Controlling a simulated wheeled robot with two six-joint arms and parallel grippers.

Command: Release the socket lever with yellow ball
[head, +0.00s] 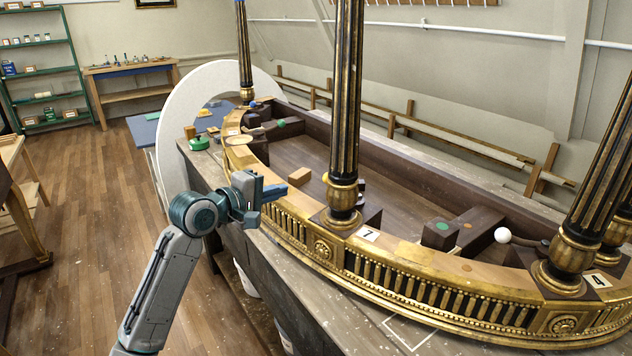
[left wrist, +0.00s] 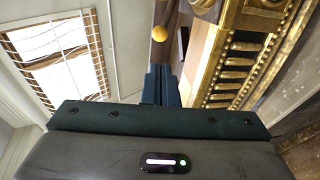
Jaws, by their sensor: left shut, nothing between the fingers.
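The yellow ball (head: 325,178) shows as a small bit of yellow beside the left edge of the middle black-and-gold column in the head view. In the left wrist view the yellow ball (left wrist: 159,33) is in full sight, just beyond the fingertips. The lever under it is mostly hidden by the column, and I cannot make out its socket. My left gripper (head: 276,190) is shut and empty, above the gilt front rail and to the left of the ball. Its blue fingers (left wrist: 161,72) are together in the left wrist view, apart from the ball. My right gripper is not in view.
The middle column (head: 345,110) stands close to the right of the ball. A white ball (head: 502,235) on a lever is farther right, and a blue ball (head: 253,104) is at the far left end. A wooden block (head: 299,177) lies near my fingertips. The console's recessed floor is largely clear.

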